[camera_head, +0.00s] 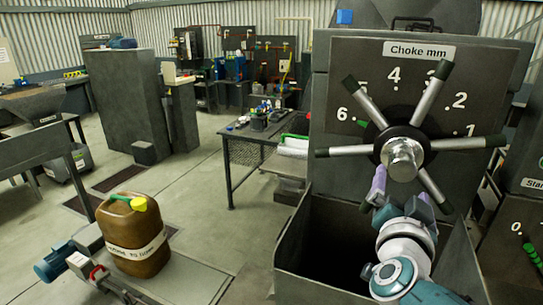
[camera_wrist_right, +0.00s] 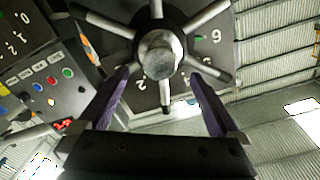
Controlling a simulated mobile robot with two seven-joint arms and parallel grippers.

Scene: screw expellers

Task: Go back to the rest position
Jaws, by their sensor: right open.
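The choke handwheel (camera_head: 402,157) has a silver hub and several dark-tipped spokes. It sits on a grey panel (camera_head: 335,185) labelled "Choke mm" with a numbered scale. My right gripper (camera_head: 378,182) has purple fingers and is just below and left of the hub, near the lower spokes. In the right wrist view, the right gripper (camera_wrist_right: 160,76) has its fingers wide apart. The wheel hub (camera_wrist_right: 160,56) and one spoke show between them, and nothing is clamped. Whether a finger touches a spoke, I cannot tell. My left gripper is not in view.
An open dark bin (camera_head: 330,240) lies below the panel, under my right arm. A brown jerrycan (camera_head: 133,250) with a yellow cap stands at lower left by a blue motor (camera_head: 54,262). A dark workbench (camera_head: 243,150) stands behind. The floor between them is clear.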

